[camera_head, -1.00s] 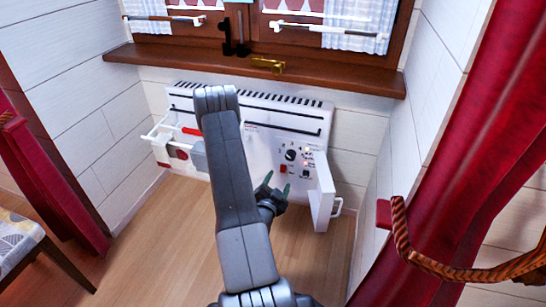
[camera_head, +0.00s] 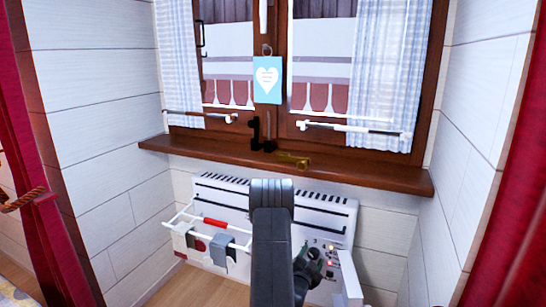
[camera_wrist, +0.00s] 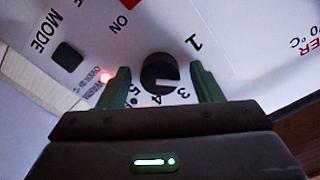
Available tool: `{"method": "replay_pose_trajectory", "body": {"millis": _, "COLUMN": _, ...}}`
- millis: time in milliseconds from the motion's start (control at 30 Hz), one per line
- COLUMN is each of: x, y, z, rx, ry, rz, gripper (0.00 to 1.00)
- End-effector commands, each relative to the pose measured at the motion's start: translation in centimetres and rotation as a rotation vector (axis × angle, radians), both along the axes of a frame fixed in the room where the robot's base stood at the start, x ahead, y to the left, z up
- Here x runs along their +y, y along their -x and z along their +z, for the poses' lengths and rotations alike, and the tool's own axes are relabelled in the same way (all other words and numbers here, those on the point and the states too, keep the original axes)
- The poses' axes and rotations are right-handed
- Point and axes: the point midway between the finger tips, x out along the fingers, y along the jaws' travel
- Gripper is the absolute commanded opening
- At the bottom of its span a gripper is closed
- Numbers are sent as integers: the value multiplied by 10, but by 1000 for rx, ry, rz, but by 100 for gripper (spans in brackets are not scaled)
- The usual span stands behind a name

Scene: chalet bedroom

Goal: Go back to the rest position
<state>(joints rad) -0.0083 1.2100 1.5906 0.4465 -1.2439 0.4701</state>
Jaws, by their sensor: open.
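A white wall heater (camera_head: 232,193) stands below the window. My arm reaches down toward its control panel. My gripper (camera_head: 312,262) is in front of the panel, near the dial, which it largely hides in the head view. In the wrist view, my gripper (camera_wrist: 160,68) is open, with one green finger on each side of the black round dial (camera_wrist: 158,72). I cannot tell whether the fingers touch the dial. A black MODE button (camera_wrist: 67,57) is to the left.
A small open flap (camera_head: 350,280) sticks out right of my gripper. A white rack with a red bar (camera_head: 214,222) juts out on the heater's left. The brown windowsill (camera_head: 355,177) runs above. Red curtains (camera_head: 500,240) and white walls close in both sides.

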Motion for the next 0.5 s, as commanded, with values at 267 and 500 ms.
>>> {"method": "replay_pose_trajectory", "body": {"millis": 267, "x": 0, "y": 0, "z": 0, "rx": 3, "ry": 6, "rz": 0, "gripper": 59}}
{"method": "replay_pose_trajectory", "body": {"millis": 500, "x": 5, "y": 10, "z": 1, "rx": -3, "ry": -12, "rz": 0, "gripper": 59}}
